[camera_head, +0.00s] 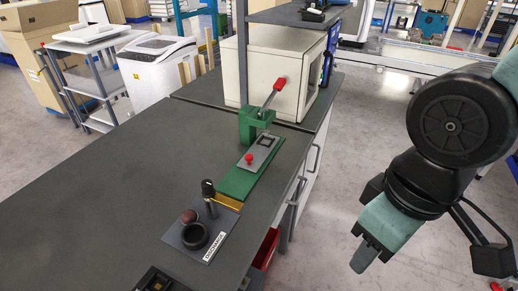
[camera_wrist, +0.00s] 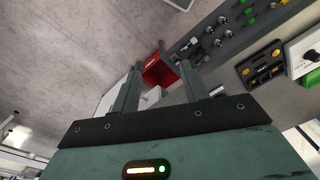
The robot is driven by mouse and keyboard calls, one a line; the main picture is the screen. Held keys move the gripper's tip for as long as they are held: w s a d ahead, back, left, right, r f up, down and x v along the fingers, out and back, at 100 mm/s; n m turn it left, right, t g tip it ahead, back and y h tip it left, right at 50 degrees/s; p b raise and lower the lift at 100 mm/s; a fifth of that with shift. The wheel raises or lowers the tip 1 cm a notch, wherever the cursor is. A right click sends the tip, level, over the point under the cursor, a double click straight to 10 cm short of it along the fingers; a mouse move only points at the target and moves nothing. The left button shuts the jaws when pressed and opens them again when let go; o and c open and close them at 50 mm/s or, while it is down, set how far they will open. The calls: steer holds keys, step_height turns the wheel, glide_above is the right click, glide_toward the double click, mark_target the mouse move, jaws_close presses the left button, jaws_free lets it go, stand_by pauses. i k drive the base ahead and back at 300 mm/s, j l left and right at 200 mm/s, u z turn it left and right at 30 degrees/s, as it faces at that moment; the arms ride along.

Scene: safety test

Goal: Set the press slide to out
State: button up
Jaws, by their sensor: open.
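The green press (camera_head: 254,128) with a red-gripped lever (camera_head: 277,86) stands on the grey bench. Its press slide (camera_head: 263,153) is a grey plate with a red knob (camera_head: 249,159) near the front end and a dark square on top. The slide lies along the green base, in front of the press frame; how far it can travel I cannot tell. My gripper (camera_head: 366,256) hangs right of the bench over the floor, well apart from the press. The wrist view shows its two fingers (camera_wrist: 158,85) spread with nothing held. The press is not clearly identifiable there.
A plate labelled DISCHARGE (camera_head: 211,247) with a dark ring, brown ball and black-topped post stands in front of the press. A white box-shaped machine (camera_head: 270,65) is behind it. A red bin (camera_head: 267,249) sits below the bench edge. Floor around my gripper is clear.

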mark_target(254, 160)
steer(key=i+j+u, duration=0.1)
steer(key=i+u, duration=0.65)
steer(key=k+l, duration=0.05)
